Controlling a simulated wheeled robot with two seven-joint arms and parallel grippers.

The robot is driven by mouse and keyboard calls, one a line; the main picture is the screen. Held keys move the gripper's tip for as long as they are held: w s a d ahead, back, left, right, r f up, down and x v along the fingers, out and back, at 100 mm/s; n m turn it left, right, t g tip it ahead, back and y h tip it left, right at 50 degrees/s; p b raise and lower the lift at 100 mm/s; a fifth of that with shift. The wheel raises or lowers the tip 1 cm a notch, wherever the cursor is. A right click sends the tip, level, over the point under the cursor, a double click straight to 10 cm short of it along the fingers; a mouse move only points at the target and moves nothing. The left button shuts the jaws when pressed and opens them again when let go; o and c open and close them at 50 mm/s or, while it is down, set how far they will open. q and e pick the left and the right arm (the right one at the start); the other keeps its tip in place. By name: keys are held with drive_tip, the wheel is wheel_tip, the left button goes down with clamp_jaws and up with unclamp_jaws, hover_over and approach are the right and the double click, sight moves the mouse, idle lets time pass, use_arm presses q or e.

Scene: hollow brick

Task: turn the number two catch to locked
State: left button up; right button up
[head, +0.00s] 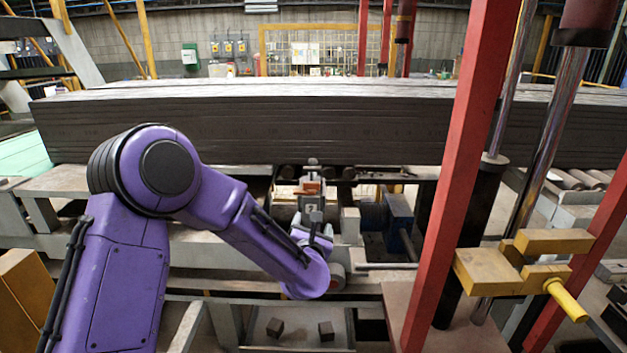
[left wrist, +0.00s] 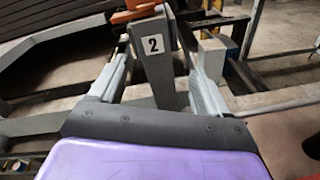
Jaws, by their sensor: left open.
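The number two catch (left wrist: 155,72) is a grey upright piece with a white plate marked "2" in the left wrist view. An orange-red part (left wrist: 136,13) lies at its top and runs off the upper edge. In the head view, a grey piece with an orange part (head: 311,187) stands below the dark stack, just beyond my left gripper (head: 313,228). In the left wrist view my left gripper (left wrist: 153,46) is open, with one finger on each side of the grey piece. I cannot tell whether the fingers touch it. My right gripper is not in view.
A long dark stack of boards (head: 250,125) spans the back. A red post (head: 462,170) and a yellow block with handle (head: 500,275) stand at the right. A blue block (head: 399,222) is right of the catch. Two small dark cubes (head: 300,328) lie below.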

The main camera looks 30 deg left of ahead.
sight(311, 184)
use_arm(q)
wheel_tip(311, 184, up, 7)
drive_tip(key=w+a+n+y, duration=0.2)
drive_tip(key=n, duration=0.3)
drive_tip(key=shift+t, duration=0.3)
drive_tip(key=p+x, duration=0.4)
drive_tip(key=x, duration=0.5)
drive_tip(key=shift+w+f, duration=0.2)
drive_tip(key=shift+w, duration=0.15)
drive_tip(key=shift+h, duration=0.4)
drive_tip(key=c, duration=1)
drive_tip(key=shift+o, duration=0.2)
